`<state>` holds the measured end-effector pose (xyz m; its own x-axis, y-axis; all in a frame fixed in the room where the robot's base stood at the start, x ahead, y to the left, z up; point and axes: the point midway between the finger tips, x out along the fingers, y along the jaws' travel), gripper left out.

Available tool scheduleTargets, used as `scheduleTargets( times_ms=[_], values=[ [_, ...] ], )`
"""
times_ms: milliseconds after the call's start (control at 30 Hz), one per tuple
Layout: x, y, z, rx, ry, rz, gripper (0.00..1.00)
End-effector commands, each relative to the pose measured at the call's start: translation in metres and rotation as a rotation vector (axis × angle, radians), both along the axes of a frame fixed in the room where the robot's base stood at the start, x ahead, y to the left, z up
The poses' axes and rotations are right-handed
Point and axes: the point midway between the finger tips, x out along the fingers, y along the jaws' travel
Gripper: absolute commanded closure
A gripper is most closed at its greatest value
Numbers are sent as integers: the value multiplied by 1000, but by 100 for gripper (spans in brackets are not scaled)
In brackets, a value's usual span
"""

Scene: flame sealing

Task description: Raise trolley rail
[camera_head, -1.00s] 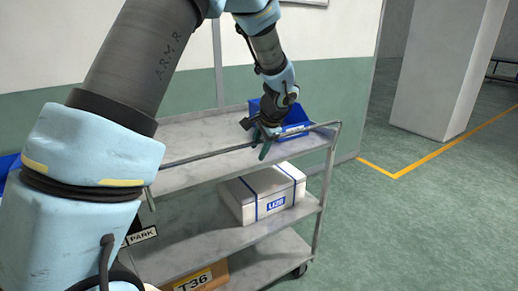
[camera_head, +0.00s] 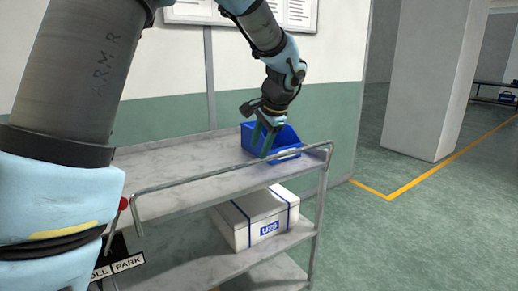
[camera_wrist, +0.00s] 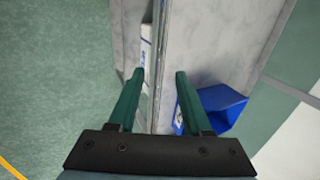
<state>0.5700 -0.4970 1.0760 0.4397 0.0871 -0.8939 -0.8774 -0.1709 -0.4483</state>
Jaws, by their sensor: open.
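The grey metal trolley rail (camera_head: 200,178) stands above the front edge of the trolley's top shelf (camera_head: 165,165) in the head view. Its left end bends down toward the shelf edge. My gripper (camera_head: 262,143) is open and empty, with its green fingers pointing down close above the rail near its right part. In the wrist view the rail (camera_wrist: 160,45) runs lengthwise through the gap between the open fingertips (camera_wrist: 160,73). I cannot tell whether the rail touches a finger or how far below the tips it lies.
A blue bin (camera_head: 285,137) sits on the top shelf just behind my gripper. A white strapped box (camera_head: 255,220) is on the middle shelf. A red knob (camera_head: 123,203) and a ROLL/PARK sign (camera_head: 118,266) are at the trolley's left end. Open floor (camera_head: 430,230) lies to the right.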

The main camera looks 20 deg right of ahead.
Motion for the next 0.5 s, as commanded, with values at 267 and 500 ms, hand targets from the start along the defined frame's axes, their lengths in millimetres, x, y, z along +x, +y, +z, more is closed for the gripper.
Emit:
scheduleTargets(
  times_ms=[267,500],
  values=[
    [-12,-6,-4,20,-23,-7,76],
    [-50,-21,-5,70,-124,-11,100]
  ],
)
